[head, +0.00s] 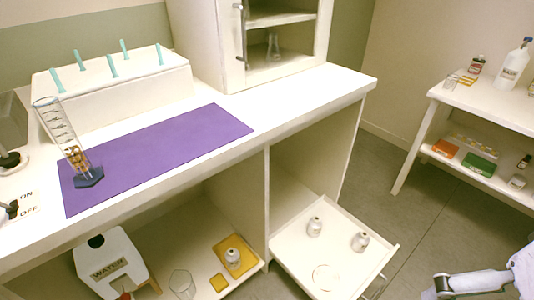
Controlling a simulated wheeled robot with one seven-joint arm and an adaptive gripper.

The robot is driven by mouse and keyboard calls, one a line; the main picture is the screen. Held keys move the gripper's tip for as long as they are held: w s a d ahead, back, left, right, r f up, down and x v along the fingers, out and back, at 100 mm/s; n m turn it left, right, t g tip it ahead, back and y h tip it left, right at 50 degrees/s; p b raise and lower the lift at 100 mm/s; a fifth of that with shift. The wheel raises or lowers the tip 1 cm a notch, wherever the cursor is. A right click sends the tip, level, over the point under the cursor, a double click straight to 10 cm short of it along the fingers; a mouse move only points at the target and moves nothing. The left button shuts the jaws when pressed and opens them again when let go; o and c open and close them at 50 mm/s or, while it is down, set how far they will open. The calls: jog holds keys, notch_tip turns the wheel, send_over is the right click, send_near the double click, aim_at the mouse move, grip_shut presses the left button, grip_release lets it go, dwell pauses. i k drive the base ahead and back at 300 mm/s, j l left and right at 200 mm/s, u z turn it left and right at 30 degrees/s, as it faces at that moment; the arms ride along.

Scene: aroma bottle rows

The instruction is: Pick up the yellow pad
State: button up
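A yellow pad (234,250) lies on the lower shelf under the bench, with a small white bottle (233,256) standing on it. A smaller yellow square (218,282) lies just to its lower left, in front of it. I cannot tell which of the two yellow pieces the task names. My gripper (432,294) is only partly in view at the bottom right edge, at the end of my grey-white arm. It is far to the right of both yellow pieces, beyond the open drawer. Its fingers are too small and cut off to show whether they are open.
An open drawer (287,255) with two small bottles and a glass dish juts out right of the yellow pieces. A clear beaker (182,283) and a white water container (112,264) stand to their left. The bench top (300,93) overhangs the shelf. Floor right of the drawer is clear.

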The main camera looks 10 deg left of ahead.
aim_at(218, 282)
jog(key=u, duration=1.15)
jog(key=i+l+u, duration=0.1)
jog(key=i+l, duration=0.15)
jog(key=i, duration=0.1)
